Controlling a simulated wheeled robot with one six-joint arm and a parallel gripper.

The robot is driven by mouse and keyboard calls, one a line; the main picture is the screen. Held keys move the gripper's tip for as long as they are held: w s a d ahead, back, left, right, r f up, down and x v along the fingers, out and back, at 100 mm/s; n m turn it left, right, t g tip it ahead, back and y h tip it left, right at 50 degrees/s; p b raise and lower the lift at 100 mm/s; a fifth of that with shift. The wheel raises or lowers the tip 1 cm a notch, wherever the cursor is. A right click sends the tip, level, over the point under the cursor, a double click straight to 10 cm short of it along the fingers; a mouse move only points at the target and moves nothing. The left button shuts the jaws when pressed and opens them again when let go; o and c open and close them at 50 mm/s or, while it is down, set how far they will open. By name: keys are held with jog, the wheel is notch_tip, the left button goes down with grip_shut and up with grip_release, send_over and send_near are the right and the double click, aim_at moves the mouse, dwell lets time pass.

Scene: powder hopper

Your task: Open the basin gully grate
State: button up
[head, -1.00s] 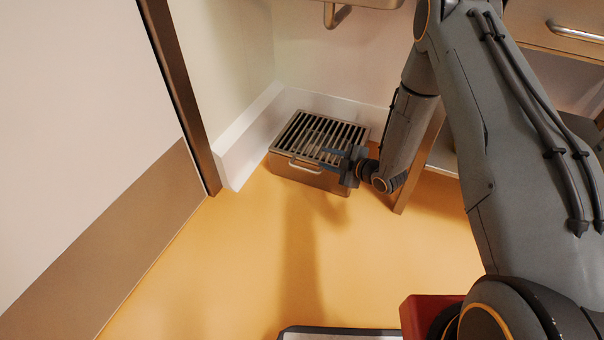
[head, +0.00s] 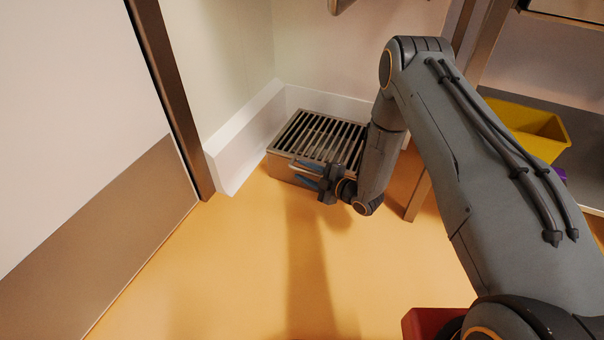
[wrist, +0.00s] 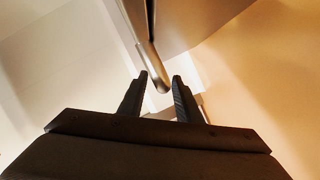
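The gully grate (head: 318,135) is a slatted metal cover on a low metal box in the floor corner, and it lies flat. A bar handle (head: 296,162) runs along the box's front face. My gripper (head: 306,176) is at that front face with its fingers pointing left along the handle. In the wrist view my gripper (wrist: 160,77) is open, and the handle (wrist: 152,65) shows in the gap between the two fingertips. I cannot tell whether a finger touches it. My gripper hides part of the box's front right side.
A white skirting (head: 235,150) and walls close in the corner behind and left of the box. A wooden post (head: 425,185) and a shelf with a yellow bin (head: 525,128) stand to the right. The orange floor (head: 250,260) in front is clear.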

jog(key=shift+w+a+f, duration=0.1)
jog(key=shift+w+a, duration=0.15)
jog(key=shift+a, duration=0.15)
jog(key=shift+c, duration=0.4)
grip_shut()
